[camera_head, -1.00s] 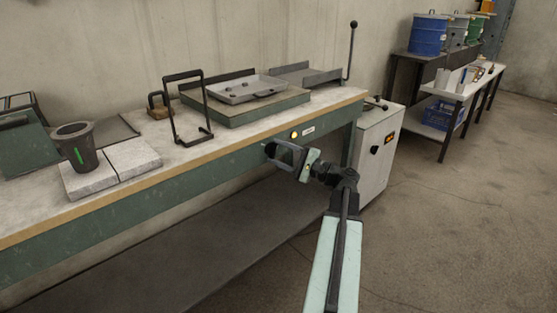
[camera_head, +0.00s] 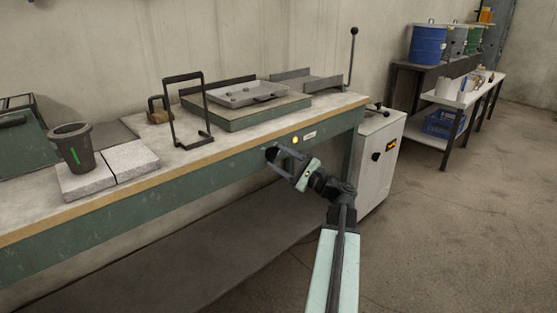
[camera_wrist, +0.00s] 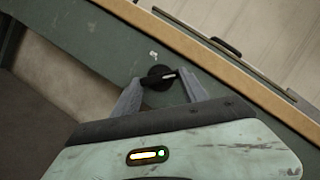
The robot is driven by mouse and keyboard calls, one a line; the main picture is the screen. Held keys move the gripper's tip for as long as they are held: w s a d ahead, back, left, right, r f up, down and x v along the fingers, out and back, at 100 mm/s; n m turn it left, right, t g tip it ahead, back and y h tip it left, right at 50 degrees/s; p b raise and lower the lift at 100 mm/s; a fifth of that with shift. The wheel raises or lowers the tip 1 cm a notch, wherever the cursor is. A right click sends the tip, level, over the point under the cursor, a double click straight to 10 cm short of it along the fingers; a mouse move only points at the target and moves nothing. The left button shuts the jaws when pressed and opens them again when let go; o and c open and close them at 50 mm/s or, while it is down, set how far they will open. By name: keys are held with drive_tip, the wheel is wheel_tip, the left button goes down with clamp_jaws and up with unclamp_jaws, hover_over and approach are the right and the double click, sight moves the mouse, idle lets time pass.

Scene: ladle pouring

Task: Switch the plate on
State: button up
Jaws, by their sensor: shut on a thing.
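A black rotary knob (camera_wrist: 158,78) with a white pointer mark sits on the green front rail of the bench. In the wrist view the pointer is toward the right. My gripper (camera_wrist: 162,80) has one finger on each side of the knob and is shut on it; in the head view my gripper (camera_head: 277,161) meets the rail, with the knob (camera_head: 271,153) partly hidden. A yellow lamp (camera_head: 295,140) shows on the rail beside a small white label (camera_head: 309,136). The plate, a low green block (camera_head: 235,121), stands on the bench above, bearing a grey tray (camera_head: 249,95).
A grey crucible (camera_head: 78,150) stands on pale slabs (camera_head: 128,160) at the bench's left. A black wire stand (camera_head: 177,112) stands near the middle. A grey cabinet (camera_head: 373,175) is close right of my arm. The floor at right is clear.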

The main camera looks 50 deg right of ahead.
drive_tip(key=o, duration=1.4)
drive_tip(key=b+v, duration=0.2)
drive_tip(key=v, duration=0.5)
drive_tip(key=shift+s+f, duration=0.1)
drive_tip(key=shift+s, duration=0.25)
